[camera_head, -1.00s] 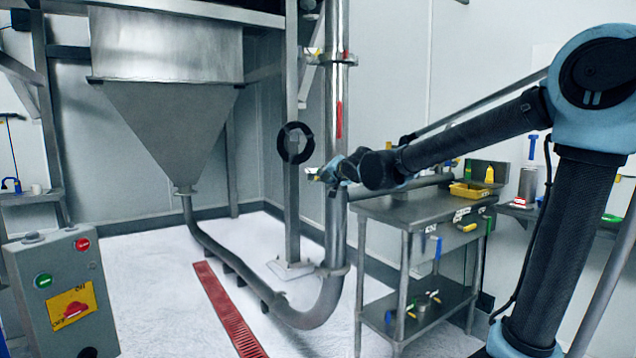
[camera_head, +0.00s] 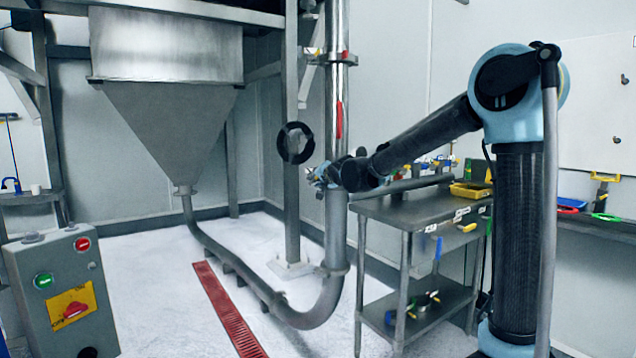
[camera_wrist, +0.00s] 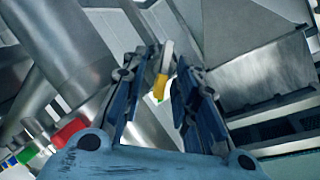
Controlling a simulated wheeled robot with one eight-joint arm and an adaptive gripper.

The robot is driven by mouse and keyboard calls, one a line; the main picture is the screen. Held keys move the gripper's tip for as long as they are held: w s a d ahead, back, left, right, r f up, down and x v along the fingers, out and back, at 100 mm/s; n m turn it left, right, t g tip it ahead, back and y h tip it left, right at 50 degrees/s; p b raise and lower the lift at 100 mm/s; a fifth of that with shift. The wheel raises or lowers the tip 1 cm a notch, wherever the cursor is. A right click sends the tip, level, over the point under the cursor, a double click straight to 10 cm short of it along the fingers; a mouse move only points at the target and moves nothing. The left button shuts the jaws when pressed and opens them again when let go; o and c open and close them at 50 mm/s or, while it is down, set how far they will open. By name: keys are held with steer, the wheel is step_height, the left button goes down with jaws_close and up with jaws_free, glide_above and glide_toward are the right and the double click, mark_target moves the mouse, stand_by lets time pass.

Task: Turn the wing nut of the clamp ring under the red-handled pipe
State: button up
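The upright steel pipe (camera_head: 336,85) carries a red handle (camera_head: 339,120). My gripper (camera_head: 318,176) is beside this pipe, below the red handle. It hides the clamp area there, so the ring is not clear in the head view. In the wrist view my gripper (camera_wrist: 167,75) has its two blue fingers apart. A small yellow-tipped piece with a pale upper part, apparently the wing nut (camera_wrist: 160,86), shows between them, nearer the left finger. I cannot tell whether it touches that finger. A red part (camera_wrist: 70,131) shows at lower left.
A steel table (camera_head: 402,212) with a yellow tray (camera_head: 470,191) stands right of the pipe. A black ring-shaped part (camera_head: 295,143) is on the post to the left. The hopper (camera_head: 165,120) and control box (camera_head: 62,290) are farther left.

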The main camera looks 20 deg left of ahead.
steer(key=shift+w+a, duration=0.15)
jaws_close()
